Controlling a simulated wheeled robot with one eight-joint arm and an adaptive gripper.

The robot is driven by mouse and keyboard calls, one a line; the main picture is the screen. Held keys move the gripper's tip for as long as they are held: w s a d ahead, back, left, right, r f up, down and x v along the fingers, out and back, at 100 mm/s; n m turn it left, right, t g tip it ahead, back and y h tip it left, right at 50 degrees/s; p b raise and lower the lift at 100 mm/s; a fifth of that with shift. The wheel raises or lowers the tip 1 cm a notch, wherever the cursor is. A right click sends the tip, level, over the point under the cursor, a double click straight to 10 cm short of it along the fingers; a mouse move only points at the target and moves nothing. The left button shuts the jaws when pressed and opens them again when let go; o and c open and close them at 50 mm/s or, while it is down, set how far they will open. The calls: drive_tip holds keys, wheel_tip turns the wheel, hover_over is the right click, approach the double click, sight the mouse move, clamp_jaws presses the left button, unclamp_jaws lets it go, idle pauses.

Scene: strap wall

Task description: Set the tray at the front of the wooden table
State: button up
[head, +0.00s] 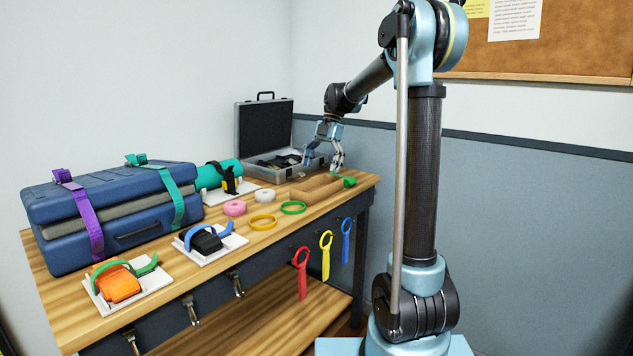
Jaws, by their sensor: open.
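A shallow tan tray (316,191) sits on the wooden table (268,232), toward its right end. A small green item (349,182) shows at the tray's right end; I cannot tell whether it is inside or beside it. My gripper (322,163) is open, with its fingers pointing down above the far side of the tray, near the open case. It seems empty. Whether a fingertip touches anything is too small to tell.
An open grey case (267,130) stands behind the tray. Rings, including a green one (293,208) and a yellow one (262,222), lie left of it.

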drive_tip(key=v, duration=0.5)
drive_tip(key=s+d+f+m+t, duration=0.1)
drive_tip(key=s+d+f+m, duration=0.1)
drive_tip(key=s+d+m, duration=0.4)
drive_tip(key=s+d+f+m+t+h, duration=0.1)
drive_tip(key=s+f+m, duration=0.25)
drive_tip(key=s, duration=0.35)
drive_tip(key=s+d+f+m+t, duration=0.1)
drive_tip(key=s+d+f+m, duration=0.1)
drive_tip(key=s+d+m, duration=0.4)
drive_tip(key=s+d+f+m+t+h, duration=0.1)
drive_tip(key=s+d+f+m, duration=0.3)
drive_tip(key=s+f+m, duration=0.8)
drive_tip(key=s+f+t, duration=0.1)
drive_tip(key=s+f, duration=0.2)
drive_tip(key=f, duration=0.1)
drive_tip(key=shift+s+f+m+t+h, duration=0.15)
drive_tip(key=shift+s+m+t+h, duration=0.05)
drive_tip(key=shift+m+t+h, duration=0.2)
drive_tip(key=shift+d, duration=0.1)
drive_tip(key=shift+w+f, duration=0.2)
drive_tip(key=shift+w, duration=0.2)
